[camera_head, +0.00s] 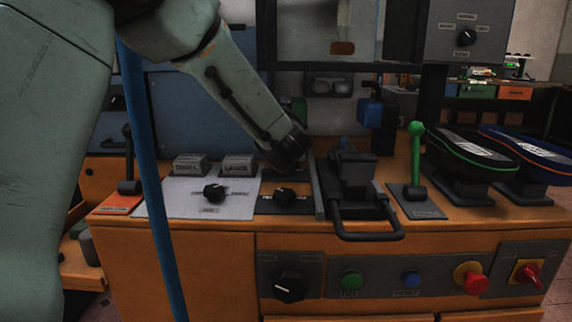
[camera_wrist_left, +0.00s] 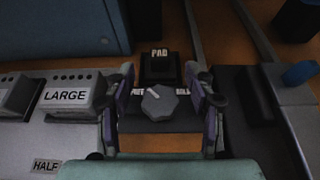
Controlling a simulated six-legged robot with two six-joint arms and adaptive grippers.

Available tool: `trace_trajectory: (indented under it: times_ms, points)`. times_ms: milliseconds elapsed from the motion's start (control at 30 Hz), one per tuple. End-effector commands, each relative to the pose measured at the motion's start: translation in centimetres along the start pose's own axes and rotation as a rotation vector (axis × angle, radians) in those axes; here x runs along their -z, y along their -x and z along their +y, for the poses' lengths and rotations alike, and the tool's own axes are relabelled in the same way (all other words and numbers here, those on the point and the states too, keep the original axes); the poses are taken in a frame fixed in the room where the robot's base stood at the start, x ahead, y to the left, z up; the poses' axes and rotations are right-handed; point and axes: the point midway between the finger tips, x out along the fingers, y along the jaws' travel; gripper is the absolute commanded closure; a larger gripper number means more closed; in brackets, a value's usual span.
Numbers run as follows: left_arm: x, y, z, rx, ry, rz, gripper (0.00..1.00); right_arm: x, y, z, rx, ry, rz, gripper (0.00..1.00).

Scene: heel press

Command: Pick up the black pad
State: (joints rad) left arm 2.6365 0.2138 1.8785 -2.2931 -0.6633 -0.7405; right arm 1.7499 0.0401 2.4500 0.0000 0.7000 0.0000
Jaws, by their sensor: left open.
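The black pad (camera_wrist_left: 160,68) is a small dark block with a white PAD label on its back edge, seen in the left wrist view just behind a grey knob (camera_wrist_left: 160,103). My left gripper (camera_wrist_left: 163,76) is open, one finger on each side of the pad and knob in this picture. Nothing is held between the fingers. I cannot tell how high the fingertips are above the pad. In the head view my left arm reaches down over the panel behind the black knob (camera_head: 285,194), and it largely hides the pad and the fingers. My right gripper is not in view.
A LARGE button block (camera_wrist_left: 65,95) stands left of the gripper. A black clamp with a looped handle (camera_head: 366,236) is close on the right, then a green lever (camera_head: 416,155). Two shoe soles (camera_head: 468,150) stand at far right. A blue pole (camera_head: 152,190) crosses the left foreground.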

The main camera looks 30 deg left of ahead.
Motion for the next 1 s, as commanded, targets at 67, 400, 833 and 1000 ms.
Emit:
trace_trajectory:
  times_ms: [67,400,833,1000]
  points:
    - [0.1,-1.1,0.1,-0.001,0.001,0.002,0.45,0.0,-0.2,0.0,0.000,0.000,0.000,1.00]
    - [0.0,-5.6,0.2,-0.002,0.000,0.002,0.45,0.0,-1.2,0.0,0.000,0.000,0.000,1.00]
    - [-0.1,-6.7,0.1,0.000,-0.001,0.002,0.47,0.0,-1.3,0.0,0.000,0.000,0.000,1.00]
    - [-0.1,-6.7,0.1,0.000,-0.001,0.002,0.61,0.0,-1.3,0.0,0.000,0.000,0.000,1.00]
